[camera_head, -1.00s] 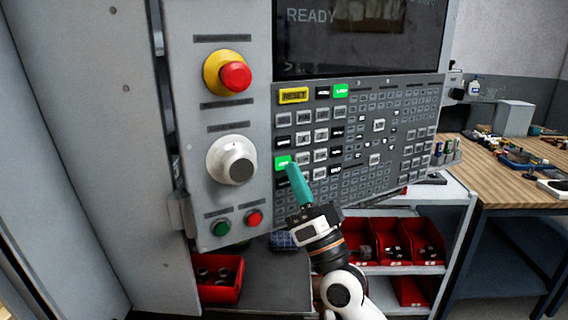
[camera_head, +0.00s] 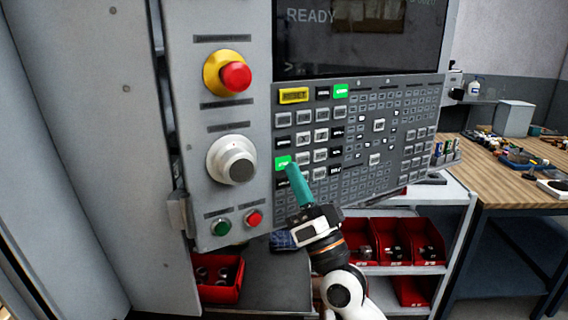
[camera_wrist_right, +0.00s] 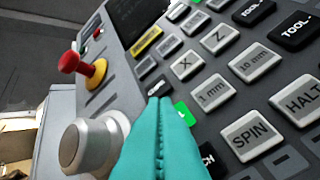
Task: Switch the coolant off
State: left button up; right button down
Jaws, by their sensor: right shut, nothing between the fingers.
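The machine's control panel (camera_head: 350,150) fills the middle of the head view, with rows of keys below a screen reading READY. A green-lit key (camera_head: 283,162) sits at the left edge of the keypad, and another green-lit key (camera_head: 340,91) is in the top row. My right gripper (camera_head: 291,169) is shut and empty, its teal fingertips just at the lower right of the left green key. In the right wrist view the fingertips (camera_wrist_right: 160,102) partly cover that green key (camera_wrist_right: 185,113). I cannot read its label or tell whether the tips touch it. My left gripper is not in view.
A red emergency stop (camera_head: 235,77) and a white knob (camera_head: 238,169) are left of the keys. Green (camera_head: 221,227) and red (camera_head: 254,218) buttons are below. Red bins (camera_head: 395,240) stand on a shelf under the panel. A wooden workbench (camera_head: 500,170) is at right.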

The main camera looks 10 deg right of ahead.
jog(key=shift+w, duration=0.15)
dwell(0.4)
jog(key=shift+w+a, duration=0.1)
jog(key=shift+w, duration=0.15)
jog(key=shift+w+a, duration=0.1)
jog(key=shift+w, duration=0.2)
dwell(0.7)
jog(key=shift+s, duration=0.1)
jog(key=shift+s+d, duration=0.2)
jog(key=shift+s, duration=0.45)
jog(key=shift+s+d+p, duration=0.2)
jog(key=shift+s+p, duration=0.1)
jog(key=shift+s, duration=0.5)
jog(key=shift+s+d+p, duration=0.2)
jog(key=shift+s+p, duration=0.1)
jog(key=shift+s, duration=0.5)
jog(key=shift+s+d+p, duration=0.2)
jog(key=shift+s+p, duration=0.1)
jog(key=shift+s, duration=0.5)
